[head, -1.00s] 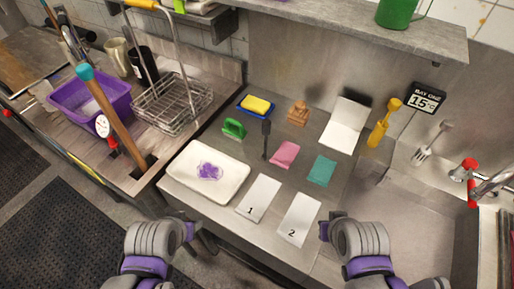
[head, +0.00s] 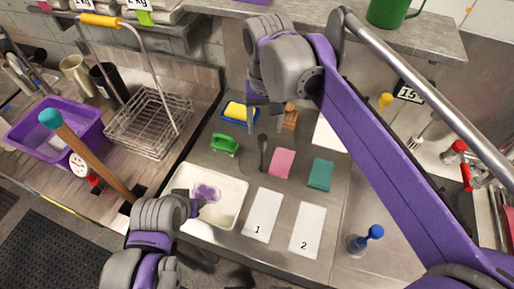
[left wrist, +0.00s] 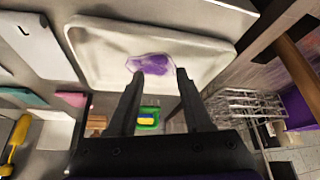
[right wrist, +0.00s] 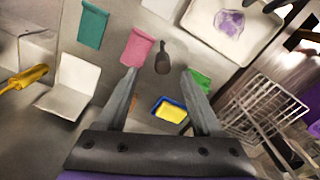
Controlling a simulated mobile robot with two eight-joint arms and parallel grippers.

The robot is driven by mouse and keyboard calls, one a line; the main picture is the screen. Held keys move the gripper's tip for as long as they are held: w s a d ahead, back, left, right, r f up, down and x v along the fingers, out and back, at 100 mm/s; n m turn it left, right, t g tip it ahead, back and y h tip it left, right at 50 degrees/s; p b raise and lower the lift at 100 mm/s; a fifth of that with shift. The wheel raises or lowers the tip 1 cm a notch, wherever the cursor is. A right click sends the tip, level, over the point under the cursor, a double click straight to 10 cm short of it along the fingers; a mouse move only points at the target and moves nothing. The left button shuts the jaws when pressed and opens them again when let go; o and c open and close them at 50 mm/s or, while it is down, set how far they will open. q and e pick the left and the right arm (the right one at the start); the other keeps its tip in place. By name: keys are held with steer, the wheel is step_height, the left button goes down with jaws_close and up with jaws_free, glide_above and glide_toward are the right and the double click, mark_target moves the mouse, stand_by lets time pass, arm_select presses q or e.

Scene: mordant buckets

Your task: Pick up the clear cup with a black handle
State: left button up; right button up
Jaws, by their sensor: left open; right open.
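I cannot make out a clear cup with a black handle for certain. A small dark long-handled thing (head: 262,150), like a scoop or spoon, lies on the steel counter; its cup end is too small to judge. It also shows in the right wrist view (right wrist: 162,60), lined up between the fingertips. My right gripper (head: 268,118) is open and empty, above the counter near the yellow sponge. My left gripper (head: 192,206) is open and empty at the white tray (head: 231,214). In the left wrist view, a purple patch (left wrist: 150,64) in that tray shows beyond its fingers.
Cards 1 (head: 262,214) and 2 (head: 307,231) are in front. A wire basket (head: 148,125) stands left; a shelf (head: 420,42) overhangs the back.

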mark_target(264, 138)
steer(key=shift+w+a+f, duration=0.15)
steer(key=shift+a+f, duration=0.05)
steer(key=shift+f, duration=0.05)
steer(key=f, duration=0.4)
steer(key=shift+s+d+f, duration=0.2)
steer(key=shift+s+f, duration=0.05)
steer(key=shift+w+a+f, duration=0.15)
steer(key=shift+f, duration=0.5)
step_height(264, 138, down, 4)
steer(key=shift+w+a+f, duration=0.1)
steer(key=shift+f, duration=0.05)
steer(key=shift+c, duration=0.2)
jaws_close()
stand_by(0.3)
